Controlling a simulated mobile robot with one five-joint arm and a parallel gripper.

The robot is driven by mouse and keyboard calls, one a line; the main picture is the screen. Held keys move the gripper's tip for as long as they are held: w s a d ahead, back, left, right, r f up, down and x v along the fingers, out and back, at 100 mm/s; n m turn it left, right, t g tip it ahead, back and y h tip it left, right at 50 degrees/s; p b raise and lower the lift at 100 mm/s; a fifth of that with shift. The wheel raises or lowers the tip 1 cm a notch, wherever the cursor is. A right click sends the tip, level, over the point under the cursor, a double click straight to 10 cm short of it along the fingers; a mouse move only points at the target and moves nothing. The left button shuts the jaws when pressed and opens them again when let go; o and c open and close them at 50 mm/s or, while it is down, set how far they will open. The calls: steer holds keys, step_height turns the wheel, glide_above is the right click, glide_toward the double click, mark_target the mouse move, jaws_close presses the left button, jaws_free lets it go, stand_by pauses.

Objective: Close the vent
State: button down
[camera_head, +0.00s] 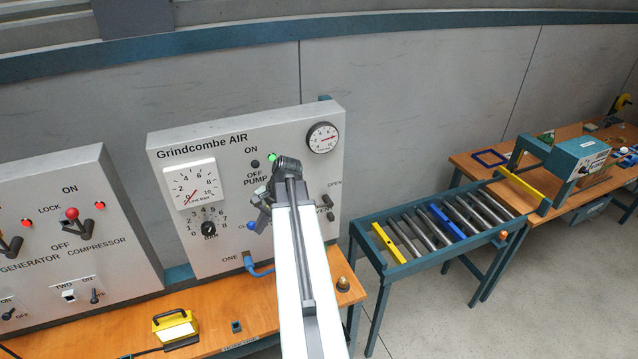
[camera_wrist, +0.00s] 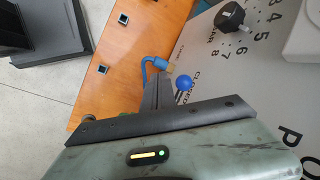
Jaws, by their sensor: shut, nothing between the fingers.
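The Grindcombe AIR panel (camera_head: 215,255) stands in the middle of the head view. A blue ball knob (camera_head: 252,226) shows at its lower middle, beside lettering starting "CL". The knob also shows in the wrist view (camera_wrist: 183,83), near the word CLOSED. My gripper (camera_head: 262,218) is in front of the panel, close to the knob. In the wrist view its dark fingers (camera_wrist: 157,92) are together and empty, just left of the knob; I cannot tell whether they touch it. OPEN is printed at the right.
A blue cable (camera_head: 262,271) plugs in below the knob. A round gauge (camera_head: 322,138) and a pump switch (camera_head: 255,164) are higher up. The wooden bench (camera_head: 225,315) holds a yellow-framed item (camera_head: 175,326). A roller conveyor (camera_head: 395,268) stands to the right.

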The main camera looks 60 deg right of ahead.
steer(key=s+d+r+m+t+h+p, duration=0.1)
steer(key=s+d+r+m+t+p, duration=0.15)
steer(key=s+d+r+m, duration=0.5)
steer(key=s+d+r+m+t+h+p, duration=0.15)
steer(key=s+d+r+p, duration=0.25)
steer(key=s+d, duration=0.7)
steer(key=b+x, duration=1.2)
steer(key=x, duration=0.3)
steer(key=shift+s+d+f+m+g, duration=0.25)
steer(key=shift+s+d+m+g, duration=0.05)
steer(key=shift+g, duration=0.1)
steer(key=shift+y, duration=0.25)
steer(key=shift+w+a+f+b, duration=0.1)
steer(key=shift+a+f+b, duration=0.3)
steer(key=shift+b, duration=0.2)
